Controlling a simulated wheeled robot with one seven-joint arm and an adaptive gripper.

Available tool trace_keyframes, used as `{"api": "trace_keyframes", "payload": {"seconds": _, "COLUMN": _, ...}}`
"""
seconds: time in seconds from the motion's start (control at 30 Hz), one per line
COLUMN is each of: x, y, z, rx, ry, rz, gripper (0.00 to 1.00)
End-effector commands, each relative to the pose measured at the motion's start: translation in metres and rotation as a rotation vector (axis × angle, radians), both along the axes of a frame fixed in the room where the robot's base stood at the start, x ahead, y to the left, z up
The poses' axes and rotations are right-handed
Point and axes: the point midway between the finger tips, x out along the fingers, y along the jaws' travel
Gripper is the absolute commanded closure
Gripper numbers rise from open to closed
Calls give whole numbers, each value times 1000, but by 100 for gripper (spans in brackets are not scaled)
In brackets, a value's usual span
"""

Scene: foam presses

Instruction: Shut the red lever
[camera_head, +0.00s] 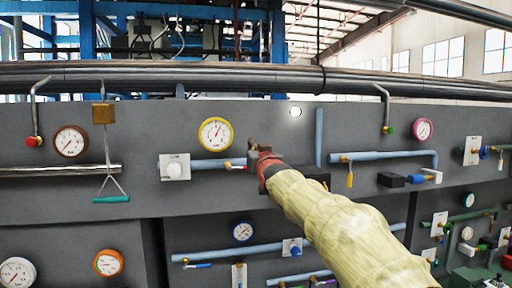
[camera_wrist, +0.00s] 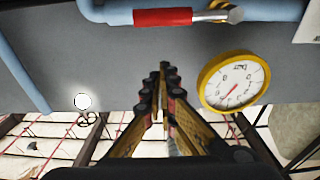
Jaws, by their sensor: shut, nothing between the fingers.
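The red lever (camera_wrist: 163,17) shows at the top of the wrist view, with its metal pivot end (camera_wrist: 234,15) at the right. It lies roughly along the light blue pipe (camera_wrist: 285,8). In the head view only a small part of the red lever (camera_head: 240,167) shows, beside the brass valve and just left of my gripper. My gripper (camera_head: 252,147) is shut and empty in front of the grey panel. In the wrist view the closed fingertips (camera_wrist: 163,70) are below the lever in the picture, with a visible gap between them.
A yellow-rimmed gauge (camera_head: 215,134) is up and left of my gripper; it also shows right of the fingers in the wrist view (camera_wrist: 234,82). A vertical blue pipe (camera_head: 319,137) stands to the right. A teal hanging handle (camera_head: 112,199) is further left.

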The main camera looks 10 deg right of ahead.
Motion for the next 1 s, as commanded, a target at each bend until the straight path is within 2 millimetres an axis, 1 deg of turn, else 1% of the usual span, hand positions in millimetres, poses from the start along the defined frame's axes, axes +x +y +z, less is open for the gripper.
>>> {"api": "trace_keyframes", "payload": {"seconds": 0.03, "x": -3, "y": 0, "z": -9, "rx": 0, "ry": 5, "rz": 0, "gripper": 100}}
{"api": "trace_keyframes", "payload": {"seconds": 0.1, "x": -5, "y": 0, "z": -18, "rx": 0, "ry": 5, "rz": 0, "gripper": 100}}
{"api": "trace_keyframes", "payload": {"seconds": 0.3, "x": -9, "y": 0, "z": -35, "rx": 0, "ry": 3, "rz": 0, "gripper": 100}}
{"api": "trace_keyframes", "payload": {"seconds": 0.47, "x": -10, "y": 0, "z": -40, "rx": 0, "ry": 2, "rz": 0, "gripper": 100}}
{"api": "trace_keyframes", "payload": {"seconds": 0.8, "x": -10, "y": 0, "z": -40, "rx": 3, "ry": 2, "rz": 0, "gripper": 100}}
{"api": "trace_keyframes", "payload": {"seconds": 1.0, "x": -9, "y": -1, "z": -45, "rx": 42, "ry": 2, "rz": 0, "gripper": 100}}
